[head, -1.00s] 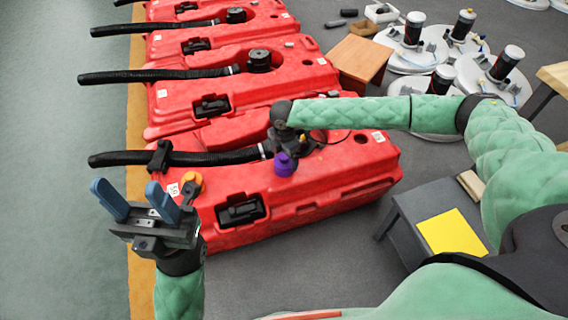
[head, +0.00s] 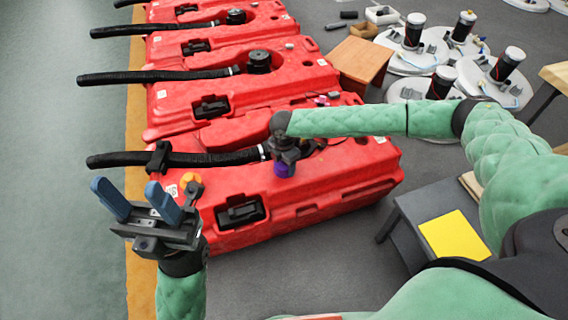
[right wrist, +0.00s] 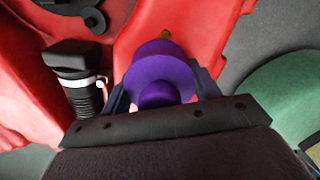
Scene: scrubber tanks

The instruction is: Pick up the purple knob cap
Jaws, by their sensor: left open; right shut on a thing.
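The purple knob cap (head: 285,169) shows below my right gripper (head: 284,162) at the near red tank (head: 330,190). In the right wrist view, the purple knob cap (right wrist: 160,78) sits between the two fingers of my right gripper (right wrist: 163,95), which is shut on it. The gripper hides part of the cap in the head view. I cannot tell whether the cap touches the tank. My left gripper (head: 138,198) is open and empty, with blue fingers apart, at the left front of the tank.
More red tanks (head: 225,85) stand behind. A grey table with a yellow sheet (head: 452,234) is at right. The floor at left is clear.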

